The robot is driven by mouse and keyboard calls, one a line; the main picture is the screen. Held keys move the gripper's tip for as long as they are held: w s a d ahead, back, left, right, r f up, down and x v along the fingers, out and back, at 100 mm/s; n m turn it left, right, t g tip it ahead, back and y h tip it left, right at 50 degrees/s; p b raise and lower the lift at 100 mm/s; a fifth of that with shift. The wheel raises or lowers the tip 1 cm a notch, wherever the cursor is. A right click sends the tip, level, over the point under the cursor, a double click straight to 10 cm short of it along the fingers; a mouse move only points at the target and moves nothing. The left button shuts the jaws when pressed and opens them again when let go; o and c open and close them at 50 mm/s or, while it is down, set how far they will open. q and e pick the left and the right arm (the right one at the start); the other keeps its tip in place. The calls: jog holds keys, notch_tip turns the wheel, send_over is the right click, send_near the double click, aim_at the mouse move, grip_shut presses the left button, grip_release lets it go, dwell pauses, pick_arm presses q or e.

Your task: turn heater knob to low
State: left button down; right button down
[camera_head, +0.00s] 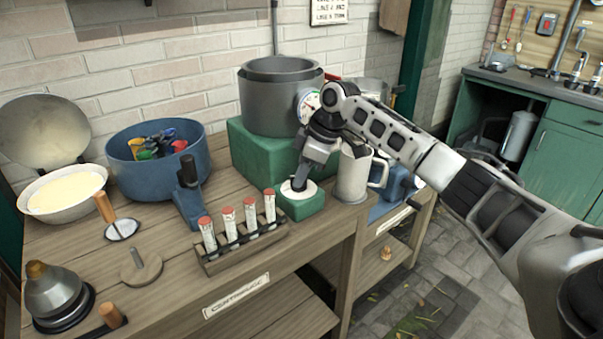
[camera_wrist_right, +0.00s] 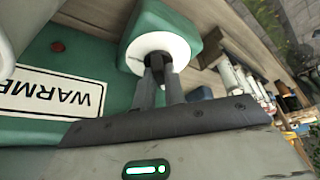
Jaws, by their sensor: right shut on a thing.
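The heater is a green box (camera_head: 250,150) with a grey pot on top, at the back of the wooden bench. A green block with a white round dial (camera_head: 298,189) juts from its front. My right gripper (camera_head: 299,184) reaches down onto this dial and is shut on the knob. In the right wrist view the fingers (camera_wrist_right: 158,68) meet at the centre of the white dial (camera_wrist_right: 158,47). A label reading "WARME" (camera_wrist_right: 52,94) and a small red light (camera_wrist_right: 57,46) show on the green box. The fingers hide the knob and its pointer. My left gripper is not in view.
A grey metal mug (camera_head: 350,175) stands just right of the dial. A rack of red-capped tubes (camera_head: 240,240) stands in front of it on the left. A blue tub (camera_head: 150,180), a cream-filled bowl (camera_head: 62,205) and a flask (camera_head: 52,290) stand further left.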

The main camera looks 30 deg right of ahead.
jog(key=shift+r+m+p, duration=0.3)
jog(key=shift+m+p, duration=0.3)
jog(key=shift+p, duration=0.9)
jog(key=m+p, duration=0.1)
jog(key=p, duration=0.1)
jog(key=shift+s+a+m+t+h+p, duration=0.1)
jog(key=shift+m+t+h+p, duration=0.2)
jog(key=shift+h, duration=0.1)
jog(key=shift+m+p, duration=0.4)
jog(key=shift+p, duration=0.05)
jog(key=shift+f+m+t+h+p, duration=0.25)
jog(key=shift+m+t+h+p, duration=0.2)
jog(key=shift+m, duration=0.65)
jog(key=shift+a+m+h, duration=0.1)
jog(key=shift+m+h, duration=0.35)
jog(key=shift+m, duration=0.75)
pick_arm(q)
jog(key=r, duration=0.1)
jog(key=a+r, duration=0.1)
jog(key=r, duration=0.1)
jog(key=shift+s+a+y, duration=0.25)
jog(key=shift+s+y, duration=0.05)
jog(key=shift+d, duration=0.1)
pick_arm(e)
jog(key=shift+m, duration=0.4)
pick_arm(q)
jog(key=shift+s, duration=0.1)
pick_arm(e)
jog(key=c, duration=1.5)
grip_release()
